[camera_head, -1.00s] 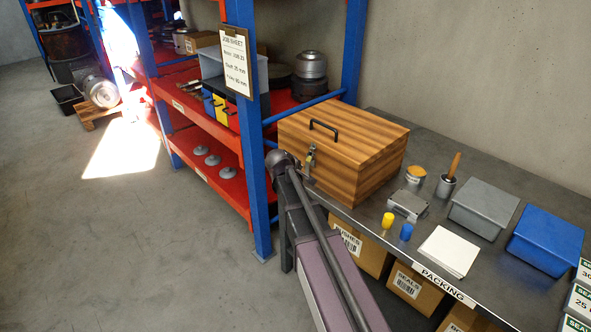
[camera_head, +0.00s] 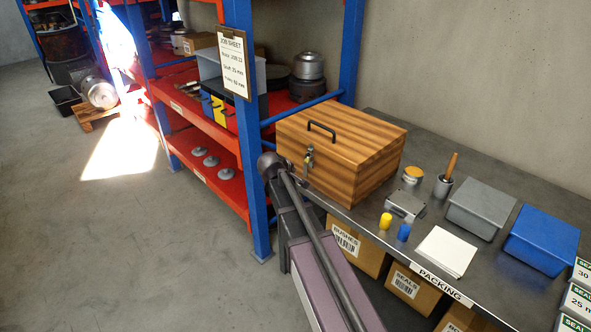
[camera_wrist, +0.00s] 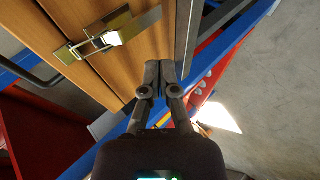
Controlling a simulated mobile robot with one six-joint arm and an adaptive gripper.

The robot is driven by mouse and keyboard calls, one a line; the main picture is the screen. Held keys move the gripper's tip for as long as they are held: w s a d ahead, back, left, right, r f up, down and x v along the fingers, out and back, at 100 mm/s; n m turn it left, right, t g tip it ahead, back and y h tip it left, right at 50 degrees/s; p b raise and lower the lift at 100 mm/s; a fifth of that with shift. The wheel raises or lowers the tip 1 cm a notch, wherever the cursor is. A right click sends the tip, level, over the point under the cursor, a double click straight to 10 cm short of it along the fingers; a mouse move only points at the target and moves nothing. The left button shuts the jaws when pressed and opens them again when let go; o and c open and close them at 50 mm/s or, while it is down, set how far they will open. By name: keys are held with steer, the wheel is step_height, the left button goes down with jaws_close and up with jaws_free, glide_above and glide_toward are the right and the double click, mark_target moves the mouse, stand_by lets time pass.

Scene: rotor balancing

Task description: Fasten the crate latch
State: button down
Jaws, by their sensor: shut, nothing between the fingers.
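The wooden crate (camera_head: 345,150) stands on the packing bench with its lid down and a black handle on top. Its metal latch (camera_head: 308,160) is on the front face. In the wrist view the latch (camera_wrist: 110,38) shows at the upper left as a brassy strap and a bail on the wood; I cannot tell whether it is fastened. My gripper (camera_wrist: 159,66) is shut and empty, below and to the right of the latch in the wrist view, apart from it. In the head view my arm is beside the crate's left front, and the fingers are hard to make out.
A blue rack post (camera_head: 247,150) and red shelves (camera_head: 200,122) stand left of the crate. On the bench (camera_head: 375,215) to the right are a small grey device (camera_head: 405,205), a grey bin (camera_head: 480,210), a blue bin (camera_head: 543,240) and white paper (camera_head: 446,250). The floor at left is open.

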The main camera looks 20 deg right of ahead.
steer(key=s+a+r+p, duration=0.1)
steer(key=s+a, duration=0.6)
steer(key=a, duration=0.1)
steer(key=shift+s+a, duration=0.3)
steer(key=shift+a, duration=0.05)
steer(key=shift+r, duration=0.1)
steer(key=s+d+f+m+g+y, duration=0.1)
steer(key=s+f+m+g+y, duration=0.2)
steer(key=s, duration=0.6)
steer(key=s+d+f+m+g+y, duration=0.1)
steer(key=s+f+m+g+y, duration=0.2)
steer(key=s, duration=0.7)
steer(key=shift+s+f+m+g+y, duration=0.15)
steer(key=shift+f+m+g+y, duration=0.15)
steer(key=shift+g, duration=0.5)
